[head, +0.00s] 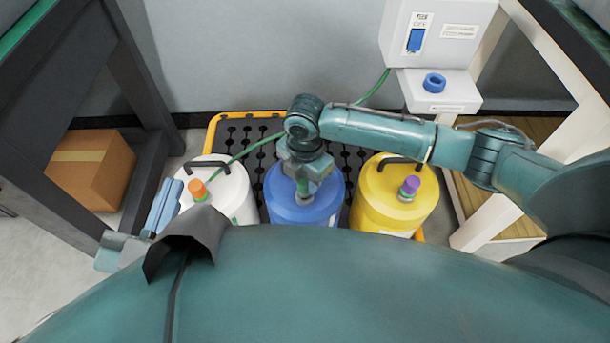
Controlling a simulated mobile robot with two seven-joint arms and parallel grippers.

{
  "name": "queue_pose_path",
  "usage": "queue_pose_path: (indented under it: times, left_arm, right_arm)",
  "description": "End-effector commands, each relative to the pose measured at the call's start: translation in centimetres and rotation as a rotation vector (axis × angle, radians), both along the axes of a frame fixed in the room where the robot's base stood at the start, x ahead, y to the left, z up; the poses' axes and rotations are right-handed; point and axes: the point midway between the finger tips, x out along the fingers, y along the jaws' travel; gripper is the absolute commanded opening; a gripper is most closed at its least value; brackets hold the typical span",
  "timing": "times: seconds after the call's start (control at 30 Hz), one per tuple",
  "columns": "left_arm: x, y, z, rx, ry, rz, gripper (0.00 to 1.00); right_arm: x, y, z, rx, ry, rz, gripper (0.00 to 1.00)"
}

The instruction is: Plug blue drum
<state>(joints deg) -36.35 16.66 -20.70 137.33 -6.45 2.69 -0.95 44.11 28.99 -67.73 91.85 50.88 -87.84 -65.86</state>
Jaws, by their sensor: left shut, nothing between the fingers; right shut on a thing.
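The blue drum (277,203) stands between the white and yellow drums. My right gripper (303,188) points down over its top. It is shut on a small greenish piece, probably a plug, at the drum's opening; the fingers hide most of it, and I cannot tell whether it is seated. The white drum (232,190) has an orange plug (198,189) on top. The yellow drum (374,202) has a purple plug (409,187). My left gripper (164,203) is shut and empty, left of the white drum.
The drums stand on a black grated pallet with a yellow rim (233,116). A green hose (375,90) runs from the wall unit (433,38) behind my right arm towards the orange plug. A blue ring (434,83) sits on the unit's ledge. A cardboard box (92,168) is at left.

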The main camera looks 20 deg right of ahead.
Motion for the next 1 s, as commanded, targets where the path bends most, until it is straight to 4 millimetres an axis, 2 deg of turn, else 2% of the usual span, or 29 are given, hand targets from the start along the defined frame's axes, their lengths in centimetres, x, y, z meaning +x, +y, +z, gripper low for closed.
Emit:
queue_pose_path:
  times: [0.67, 0.7, 1.0]
  left_arm:
    - [0.0, 0.0, -0.1, 0.000, 0.000, 0.000, 0.00]
    - [0.0, 0.0, -0.1, 0.000, 0.000, 0.000, 0.00]
    - [0.0, 0.0, -0.1, 0.000, 0.000, 0.000, 0.00]
  right_arm:
    - [0.0, 0.0, -1.4, 0.000, 0.000, 0.001, 0.07]
    - [0.0, 0.0, -1.4, 0.001, 0.001, 0.001, 0.33]
    - [0.0, 0.0, -1.3, 0.000, 0.000, 0.001, 0.57]
